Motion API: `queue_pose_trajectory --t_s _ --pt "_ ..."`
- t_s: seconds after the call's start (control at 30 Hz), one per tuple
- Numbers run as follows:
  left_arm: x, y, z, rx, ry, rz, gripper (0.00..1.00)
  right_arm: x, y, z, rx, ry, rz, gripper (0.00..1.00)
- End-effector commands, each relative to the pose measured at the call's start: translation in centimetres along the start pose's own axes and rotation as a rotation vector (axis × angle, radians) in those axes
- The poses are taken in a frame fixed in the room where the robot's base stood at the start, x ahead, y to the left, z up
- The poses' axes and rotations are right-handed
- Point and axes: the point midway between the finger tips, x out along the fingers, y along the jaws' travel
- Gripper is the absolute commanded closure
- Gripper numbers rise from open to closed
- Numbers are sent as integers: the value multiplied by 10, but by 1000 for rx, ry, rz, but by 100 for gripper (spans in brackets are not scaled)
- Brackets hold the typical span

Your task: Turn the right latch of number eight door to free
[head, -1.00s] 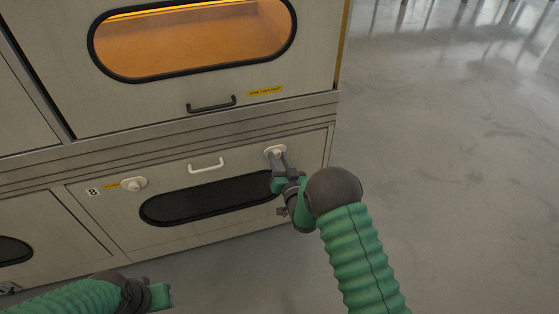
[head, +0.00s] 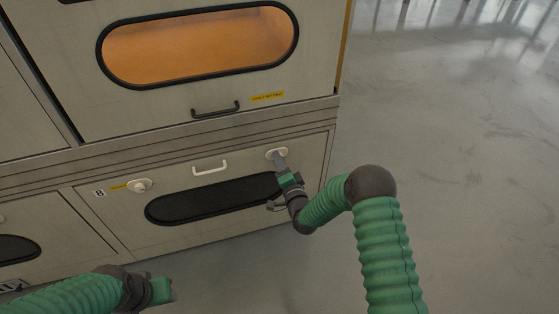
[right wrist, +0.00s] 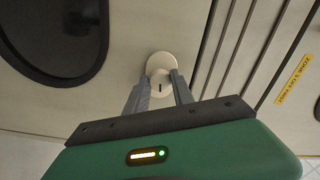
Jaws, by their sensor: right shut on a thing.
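The number eight door (head: 235,177) is a pale lower panel with a dark oval window and a white handle (head: 210,167). Its right latch (head: 275,153) is a cream round knob at the door's upper right. My right gripper (head: 279,159) is shut on that latch; in the right wrist view both fingers (right wrist: 159,88) sit on either side of the latch knob (right wrist: 160,68). The left latch (head: 139,186) is a similar knob beside a yellow label and the 8 plate (head: 99,193). My left gripper (head: 168,290) is low at the left, away from the door; its fingers are unclear.
Above is a larger door with a lit orange oval window (head: 200,47) and a black handle (head: 215,109). Another lower door with a dark window (head: 15,248) is at the left. Open grey floor (head: 460,170) lies to the right.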

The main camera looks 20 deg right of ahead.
Motion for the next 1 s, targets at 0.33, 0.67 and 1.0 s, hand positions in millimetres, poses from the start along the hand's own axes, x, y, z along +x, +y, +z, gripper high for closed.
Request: queue_pose_trajectory --t_s 0.33,0.67,1.0 --pt "-4 0 -1 0 0 0 55 0 2 -4 137 7 5 100" --pt "-4 0 -1 0 0 0 55 0 4 -4 161 7 6 100" --pt "-4 0 -1 0 0 0 55 0 4 -3 160 7 7 54"
